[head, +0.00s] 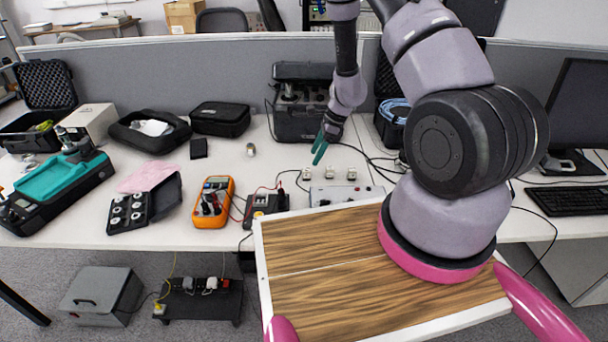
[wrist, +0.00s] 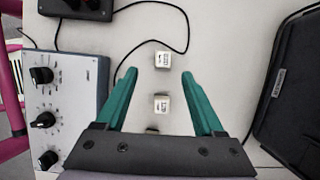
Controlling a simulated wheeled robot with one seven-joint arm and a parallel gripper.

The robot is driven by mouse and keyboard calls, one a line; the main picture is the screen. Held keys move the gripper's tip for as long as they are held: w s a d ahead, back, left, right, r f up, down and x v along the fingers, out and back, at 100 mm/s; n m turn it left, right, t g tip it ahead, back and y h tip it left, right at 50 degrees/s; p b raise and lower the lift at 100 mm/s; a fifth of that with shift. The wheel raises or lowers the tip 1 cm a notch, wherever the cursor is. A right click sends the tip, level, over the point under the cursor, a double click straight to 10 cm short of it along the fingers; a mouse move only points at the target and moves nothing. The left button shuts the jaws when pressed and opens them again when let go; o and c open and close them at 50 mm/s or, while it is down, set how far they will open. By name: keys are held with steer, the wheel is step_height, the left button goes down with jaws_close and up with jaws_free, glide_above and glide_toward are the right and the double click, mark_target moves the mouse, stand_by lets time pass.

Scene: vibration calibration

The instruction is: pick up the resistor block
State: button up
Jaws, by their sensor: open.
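Small white blocks with dark markings stand in a row on the bench; I cannot tell which is the resistor block. In the head view they are a left block (head: 306,173), a middle block (head: 329,173) and a right block (head: 351,173). The wrist view shows one block (wrist: 162,59) just beyond the fingertips and another block (wrist: 161,103) between the green fingers in the picture. A third is mostly hidden by the gripper body. My gripper (head: 319,152) is open and empty, pointing down above the row; it also shows in the wrist view (wrist: 159,75).
A grey instrument box with knobs (wrist: 70,108) lies left of the fingers in the wrist view, and a black case (wrist: 290,95) lies right. A thin black cable (wrist: 187,25) loops past the far block. An orange multimeter (head: 213,202) stands further left in the head view.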

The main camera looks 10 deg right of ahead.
mark_target(307, 169)
steer(key=x, duration=0.8)
steer(key=shift+w+a+f, duration=0.1)
steer(key=shift+w+f, duration=0.25)
jaws_close()
